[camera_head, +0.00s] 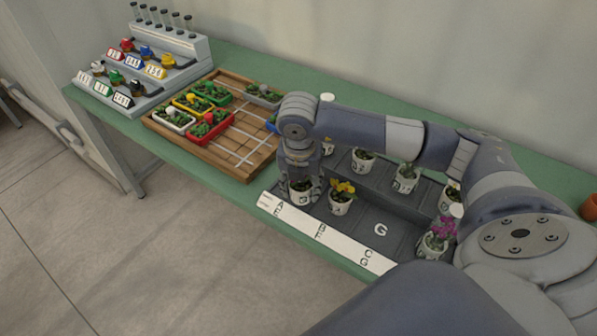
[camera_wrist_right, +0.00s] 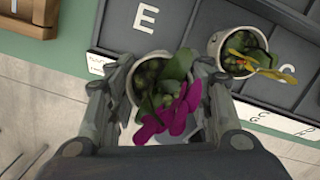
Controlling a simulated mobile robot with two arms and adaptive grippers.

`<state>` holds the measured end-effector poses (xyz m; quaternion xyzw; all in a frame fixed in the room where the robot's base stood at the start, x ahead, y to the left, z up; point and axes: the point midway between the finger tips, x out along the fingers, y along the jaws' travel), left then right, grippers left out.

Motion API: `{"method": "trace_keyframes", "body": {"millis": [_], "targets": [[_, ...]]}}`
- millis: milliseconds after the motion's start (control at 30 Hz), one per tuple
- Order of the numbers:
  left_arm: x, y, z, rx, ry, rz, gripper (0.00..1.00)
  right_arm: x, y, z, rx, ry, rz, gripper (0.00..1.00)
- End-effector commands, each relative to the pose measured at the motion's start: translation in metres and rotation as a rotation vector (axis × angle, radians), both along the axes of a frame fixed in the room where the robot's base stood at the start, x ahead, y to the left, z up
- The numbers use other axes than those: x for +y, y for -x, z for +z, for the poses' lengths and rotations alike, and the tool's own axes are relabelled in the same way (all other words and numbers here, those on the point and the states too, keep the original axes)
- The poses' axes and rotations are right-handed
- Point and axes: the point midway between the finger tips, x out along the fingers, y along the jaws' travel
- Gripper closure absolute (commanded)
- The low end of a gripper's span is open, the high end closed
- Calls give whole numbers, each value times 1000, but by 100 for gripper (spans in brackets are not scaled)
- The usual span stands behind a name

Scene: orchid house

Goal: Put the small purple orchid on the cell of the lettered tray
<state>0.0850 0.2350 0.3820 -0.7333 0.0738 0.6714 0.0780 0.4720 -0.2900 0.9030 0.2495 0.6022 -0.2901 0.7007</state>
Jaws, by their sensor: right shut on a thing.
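My right gripper (camera_head: 300,193) is shut on a small white pot (camera_head: 300,184) at the left end of the lettered tray (camera_head: 388,208). The right wrist view shows the purple orchid (camera_wrist_right: 172,112) in this pot, between the two fingers (camera_wrist_right: 165,105). The pot is beside the bare letter E (camera_wrist_right: 146,17), towards the white label strip; I cannot tell whether it touches the tray. In the head view the fingers hide most of the held plant. My left gripper is not in view.
A yellow-flowered pot (camera_head: 341,197) stands close beside the held one. Cell G (camera_head: 380,230) is empty; another purple-flowered pot (camera_head: 437,239) stands right of it. Several pots fill the back row. A wooden grid tray (camera_head: 240,170) lies to the left.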

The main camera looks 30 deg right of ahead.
Motion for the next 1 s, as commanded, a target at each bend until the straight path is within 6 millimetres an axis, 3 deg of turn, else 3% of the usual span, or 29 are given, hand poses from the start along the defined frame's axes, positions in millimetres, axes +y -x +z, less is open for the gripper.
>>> {"method": "trace_keyframes", "body": {"millis": [200, 400, 767, 1000], "targets": [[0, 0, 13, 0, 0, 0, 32, -23, -38, -2, 0, 0, -3, 81], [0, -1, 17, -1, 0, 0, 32, -33, -55, -5, 0, -1, 0, 81], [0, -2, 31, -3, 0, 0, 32, -34, -57, -39, 2, 0, 1, 81], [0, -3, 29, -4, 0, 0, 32, -34, -57, -42, -1, -1, 1, 81]]}}
